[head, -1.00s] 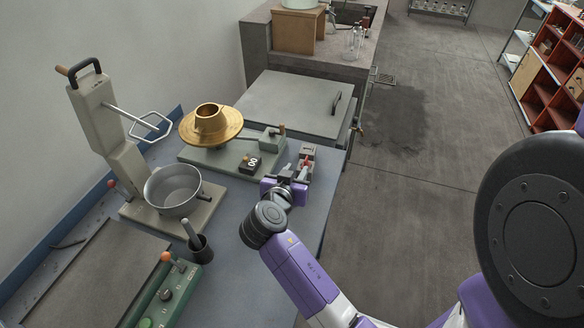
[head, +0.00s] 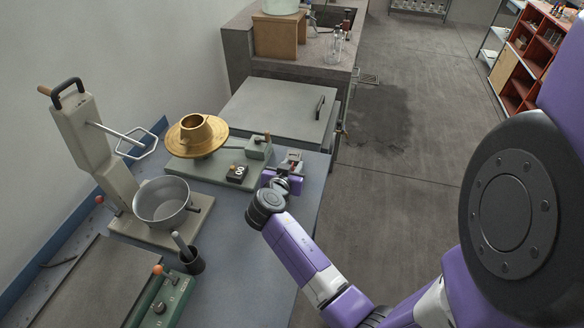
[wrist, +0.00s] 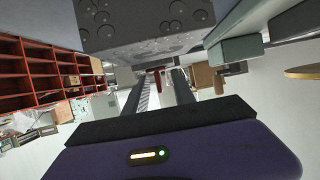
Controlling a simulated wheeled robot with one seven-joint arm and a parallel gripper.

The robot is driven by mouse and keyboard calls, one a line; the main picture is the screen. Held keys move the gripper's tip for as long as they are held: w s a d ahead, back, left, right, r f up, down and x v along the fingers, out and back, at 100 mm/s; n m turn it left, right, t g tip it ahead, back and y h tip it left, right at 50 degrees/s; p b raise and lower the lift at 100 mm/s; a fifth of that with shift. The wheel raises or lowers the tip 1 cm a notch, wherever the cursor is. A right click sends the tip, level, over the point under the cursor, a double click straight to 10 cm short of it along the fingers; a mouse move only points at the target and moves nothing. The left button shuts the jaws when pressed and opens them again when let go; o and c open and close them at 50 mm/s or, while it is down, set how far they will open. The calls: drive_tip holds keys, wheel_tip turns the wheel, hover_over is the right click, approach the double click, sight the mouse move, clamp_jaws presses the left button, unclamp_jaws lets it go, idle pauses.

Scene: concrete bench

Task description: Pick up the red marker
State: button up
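The red marker shows as a small dark red piece (wrist: 157,78) in the wrist view, between and beyond the far ends of my two fingers. In the head view a small reddish bit (head: 297,166), probably the marker, shows at the right end of the bench, just past my gripper (head: 288,178). My gripper is low over the bench's right edge. In the wrist view my gripper (wrist: 161,80) has its fingers apart, with a gap between them. I cannot tell whether either finger touches the marker. Most of the marker is hidden.
A green-grey device with a brass wheel (head: 198,136) and a black counter block (head: 237,173) stand left of my gripper. A metal bowl (head: 162,202), a mortar with pestle (head: 192,262) and a green control box (head: 160,300) are nearer. A grey cabinet (head: 275,108) stands behind.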

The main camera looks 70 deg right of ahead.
clamp_jaws()
idle(0.3)
